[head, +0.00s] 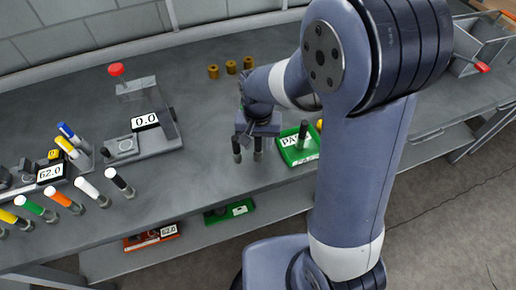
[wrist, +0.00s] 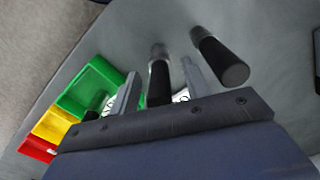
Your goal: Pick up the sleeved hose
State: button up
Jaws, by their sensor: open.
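Two dark hoses stand upright on the bench, close together. In the wrist view, one dark hose (wrist: 159,83) with a grey sleeve at its far end lies between my gripper's (wrist: 163,82) two fingers. I cannot tell whether either finger touches it. The second dark hose (wrist: 222,57), also with a grey end, stands outside the fingers, to the right. In the head view my gripper (head: 248,150) is open and points down over these hoses, with dark lower parts (head: 237,156) showing beneath it.
A green tray (head: 288,158) marked PASS, holding an upright dark hose (head: 303,132), stands just right of my gripper. Brass pieces (head: 231,67) stand behind. A device (head: 160,127) reading 0.0 stands left, with several coloured hoses (head: 66,202) beyond. Bare bench lies between device and gripper.

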jog(key=shift+f, duration=0.2)
jog(key=shift+c, duration=0.6)
grip_shut()
